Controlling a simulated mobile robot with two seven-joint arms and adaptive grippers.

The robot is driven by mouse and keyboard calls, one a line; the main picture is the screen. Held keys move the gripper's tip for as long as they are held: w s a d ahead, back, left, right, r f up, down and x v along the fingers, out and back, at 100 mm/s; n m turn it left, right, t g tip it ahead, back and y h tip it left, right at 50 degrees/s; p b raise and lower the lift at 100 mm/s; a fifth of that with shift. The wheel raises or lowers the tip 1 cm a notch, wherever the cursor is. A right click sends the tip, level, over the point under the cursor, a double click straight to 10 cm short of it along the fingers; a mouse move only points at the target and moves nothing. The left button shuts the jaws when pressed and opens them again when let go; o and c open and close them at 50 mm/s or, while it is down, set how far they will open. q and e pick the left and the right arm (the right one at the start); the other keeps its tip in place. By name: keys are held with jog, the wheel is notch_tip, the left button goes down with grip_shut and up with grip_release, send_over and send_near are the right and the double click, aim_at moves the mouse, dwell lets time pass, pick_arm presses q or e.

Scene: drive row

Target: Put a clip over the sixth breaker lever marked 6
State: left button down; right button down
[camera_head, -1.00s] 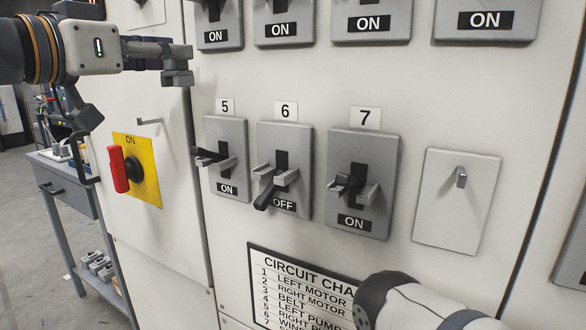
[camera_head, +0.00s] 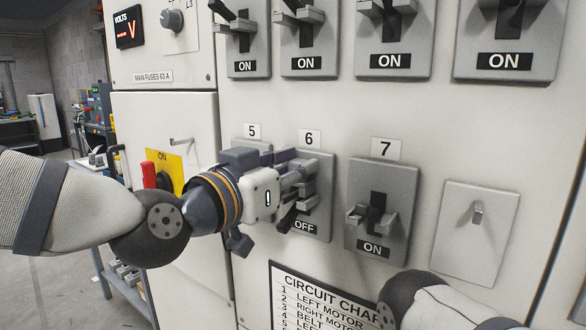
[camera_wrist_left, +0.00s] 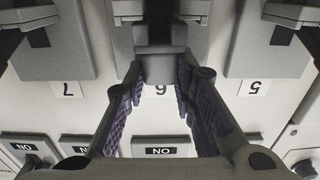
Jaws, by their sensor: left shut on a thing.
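The sixth breaker (camera_head: 321,190), under the label 6 (camera_head: 309,138), has its dark lever (camera_head: 288,219) pointing down at OFF. My left gripper (camera_head: 285,170) is in front of this breaker and hides its upper left part. It is shut on a grey clip (camera_head: 299,181), which is at the lever. In the left wrist view the clip (camera_wrist_left: 160,67) sits between the purple-padded fingers, in front of the label 6, with that view upside down. I cannot tell whether the clip is fully over the lever. My right gripper is not in view.
Breaker 7 (camera_head: 397,225) stands to the right at ON, and breaker 5 is mostly hidden behind my left gripper. A blank plate with a hook (camera_head: 474,240) is further right. A circuit chart (camera_head: 310,300) is below. A red handle (camera_head: 149,175) is at the left.

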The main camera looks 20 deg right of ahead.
pick_arm(q)
jog(key=shift+f, duration=0.25)
jog(key=c, duration=1.3)
grip_release()
jog(key=shift+f, duration=0.1)
jog(key=shift+c, duration=0.2)
